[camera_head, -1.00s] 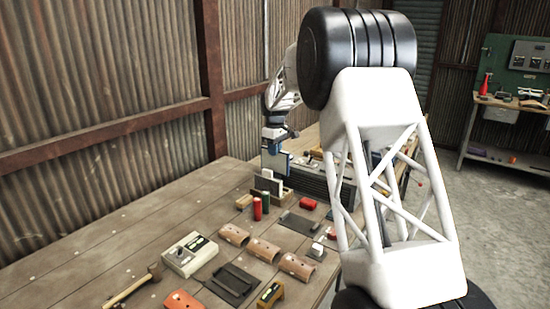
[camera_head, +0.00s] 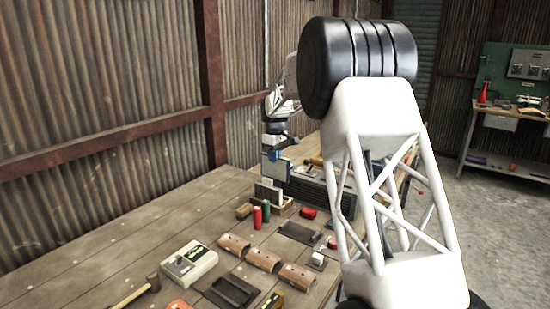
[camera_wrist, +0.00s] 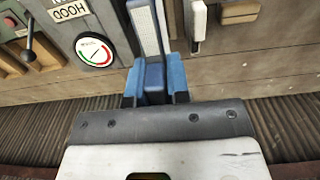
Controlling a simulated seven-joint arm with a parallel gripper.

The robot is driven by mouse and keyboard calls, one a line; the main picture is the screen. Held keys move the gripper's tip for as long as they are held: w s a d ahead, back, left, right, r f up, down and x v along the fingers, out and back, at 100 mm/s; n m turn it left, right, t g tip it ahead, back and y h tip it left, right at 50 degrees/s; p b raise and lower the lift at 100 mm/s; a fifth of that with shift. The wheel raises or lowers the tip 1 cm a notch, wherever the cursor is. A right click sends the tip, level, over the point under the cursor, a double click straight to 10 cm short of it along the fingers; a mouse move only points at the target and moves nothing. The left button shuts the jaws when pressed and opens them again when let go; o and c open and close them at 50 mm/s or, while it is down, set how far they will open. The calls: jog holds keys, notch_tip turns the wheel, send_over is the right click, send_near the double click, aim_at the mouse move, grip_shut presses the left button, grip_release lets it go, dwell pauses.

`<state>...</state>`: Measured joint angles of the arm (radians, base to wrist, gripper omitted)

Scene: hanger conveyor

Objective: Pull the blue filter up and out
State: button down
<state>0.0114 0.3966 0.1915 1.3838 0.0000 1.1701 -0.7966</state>
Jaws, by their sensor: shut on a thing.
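The blue filter (camera_wrist: 146,28) shows in the wrist view as a blue frame around a pale panel, running up from between my fingers. My gripper (camera_wrist: 154,84) has blue fingers, shut on the filter's blue end from both sides. In the head view my gripper (camera_head: 273,153) is at the far end of the bench, over a grey ribbed unit (camera_head: 308,188). A blue piece of the filter (camera_head: 284,167) shows just below it. I cannot tell how much of the filter sits in a slot, as its far end is outside the wrist view.
The wrist view shows a round gauge (camera_wrist: 94,50), a HOOD label (camera_wrist: 70,10) and a lever (camera_wrist: 30,40) on a wooden panel. On the bench stand red (camera_head: 257,217) and green (camera_head: 267,212) cylinders and a grey control box (camera_head: 187,264).

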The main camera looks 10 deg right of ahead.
jog(key=shift+r, duration=0.25)
jog(key=shift+r, duration=0.35)
jog(key=shift+r, duration=0.35)
jog(key=shift+r, duration=0.7)
jog(key=shift+r, duration=1.05)
jog(key=shift+r, duration=1.05)
jog(key=shift+r, duration=0.7)
jog(key=shift+r, duration=0.35)
jog(key=shift+r, duration=0.25)
